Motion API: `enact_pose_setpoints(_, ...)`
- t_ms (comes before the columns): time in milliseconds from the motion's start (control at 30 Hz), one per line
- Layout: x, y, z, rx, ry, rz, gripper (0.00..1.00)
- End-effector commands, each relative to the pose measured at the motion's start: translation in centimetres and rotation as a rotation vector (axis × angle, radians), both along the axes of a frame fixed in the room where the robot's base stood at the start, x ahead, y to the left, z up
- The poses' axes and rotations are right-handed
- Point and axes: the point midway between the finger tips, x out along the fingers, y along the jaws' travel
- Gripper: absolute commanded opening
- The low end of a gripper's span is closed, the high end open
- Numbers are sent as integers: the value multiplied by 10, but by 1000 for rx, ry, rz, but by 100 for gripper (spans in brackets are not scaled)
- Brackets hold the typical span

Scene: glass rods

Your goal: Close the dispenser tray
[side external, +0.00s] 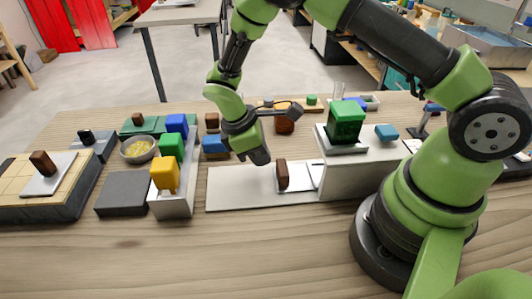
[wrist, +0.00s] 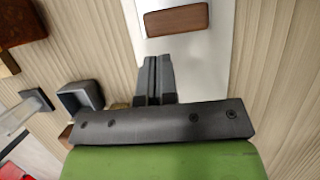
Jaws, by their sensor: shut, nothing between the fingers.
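The dispenser is a pale box (side external: 350,178) right of centre in the side view, with a green block on top. Its white tray (side external: 300,180) sticks out to the left over a pale flat base. A brown upright handle (side external: 283,175) stands at the tray's left end; in the wrist view the handle (wrist: 176,20) lies just beyond my fingertips. My gripper (side external: 261,158) is shut and empty. It hangs above the base, a little left of the handle and apart from it in the side view. In the wrist view the closed fingers (wrist: 158,62) point towards the handle.
The bare base (side external: 235,190) extends left of the tray. A pale rack (side external: 177,200) with yellow, green and blue blocks stands further left, beside a dark slab (side external: 124,194) and a bowl (side external: 138,149). Several small items stand behind my gripper. The front table is clear.

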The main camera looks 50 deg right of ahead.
Motion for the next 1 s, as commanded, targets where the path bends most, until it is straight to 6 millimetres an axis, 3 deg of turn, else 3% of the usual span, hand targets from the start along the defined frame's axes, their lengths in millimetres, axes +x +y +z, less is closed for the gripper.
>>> enact_pose_setpoints(567, -10, -10, 0, 0, 0, 0, 0)
enact_pose_setpoints(800, -26, -26, 0, 0, 2, 1, 0)
enact_pose_setpoints(1000, -30, -28, 0, -3, 11, -1, 0)
